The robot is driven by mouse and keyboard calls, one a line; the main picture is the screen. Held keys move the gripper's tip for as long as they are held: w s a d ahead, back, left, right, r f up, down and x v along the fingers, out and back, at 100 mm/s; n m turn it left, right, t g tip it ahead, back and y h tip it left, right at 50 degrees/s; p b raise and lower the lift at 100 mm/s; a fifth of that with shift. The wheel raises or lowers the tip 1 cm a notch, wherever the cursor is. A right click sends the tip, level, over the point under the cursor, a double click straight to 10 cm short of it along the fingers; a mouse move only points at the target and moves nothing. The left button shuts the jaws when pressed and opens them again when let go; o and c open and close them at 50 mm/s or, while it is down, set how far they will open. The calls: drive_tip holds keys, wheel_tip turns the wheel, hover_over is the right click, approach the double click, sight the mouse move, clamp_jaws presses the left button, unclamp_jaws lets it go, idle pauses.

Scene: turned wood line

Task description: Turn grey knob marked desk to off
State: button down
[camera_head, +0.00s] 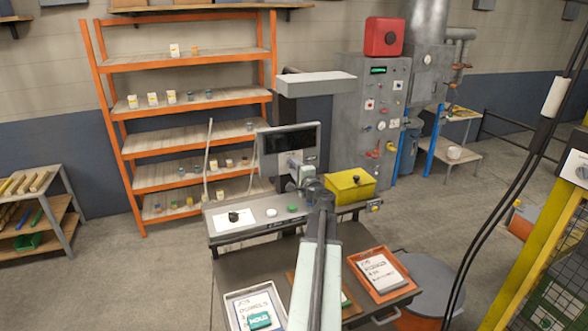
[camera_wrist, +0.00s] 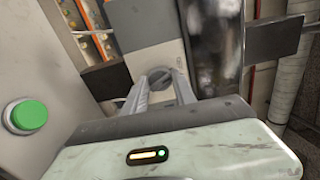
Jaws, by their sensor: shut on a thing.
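A grey round knob (camera_wrist: 158,75) shows in the wrist view on a light grey panel (camera_wrist: 154,59). My gripper (camera_wrist: 160,83) is shut on it, with one finger on either side. A small mark stands on the panel to the knob's right, too small to read. In the head view my gripper (camera_head: 304,178) reaches over the desk console, in front of the dark monitor (camera_head: 288,140), and the arm and gripper hide the gripped knob. I cannot tell which position the knob points to.
A green button (camera_head: 292,208), a white button (camera_head: 271,212) and a black knob (camera_head: 233,216) sit on the console. A yellow box (camera_head: 350,187) stands close right. An orange tray (camera_head: 355,259) and a white tray (camera_head: 230,309) lie on the desk.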

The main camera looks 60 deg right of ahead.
drive_tip(key=shift+r, duration=0.1)
drive_tip(key=c, duration=1)
unclamp_jaws()
drive_tip(key=shift+w, duration=0.15)
drive_tip(key=v, duration=0.8)
drive_tip(key=shift+w, duration=0.1)
